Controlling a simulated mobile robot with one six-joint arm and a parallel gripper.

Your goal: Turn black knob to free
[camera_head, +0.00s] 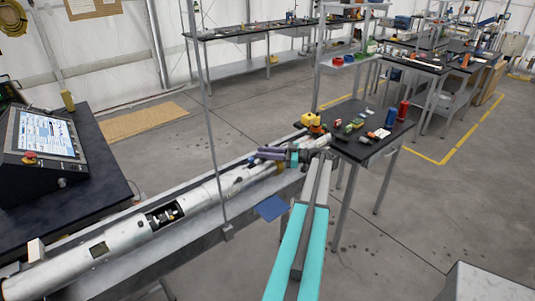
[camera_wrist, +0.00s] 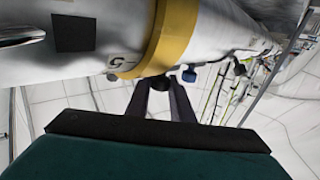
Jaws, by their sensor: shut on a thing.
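The black knob (camera_wrist: 157,83) sits on the underside of a long white tube (camera_wrist: 215,30) in the wrist view, beside its yellow band (camera_wrist: 160,45). My gripper (camera_wrist: 160,86) has its two dark fingers on either side of the knob, closed on it. The fingers partly hide the knob, so its turned position cannot be read. In the head view my gripper (camera_head: 258,155) reaches the far part of the silver tube (camera_head: 125,240), and the knob cannot be made out there.
A small blue knob (camera_wrist: 189,75) is just right of my fingers. A control console (camera_head: 42,140) stands on a dark table at left. A black table (camera_head: 350,150) with several small items is behind my arm. A thin upright pole (camera_head: 205,110) crosses in front of the tube.

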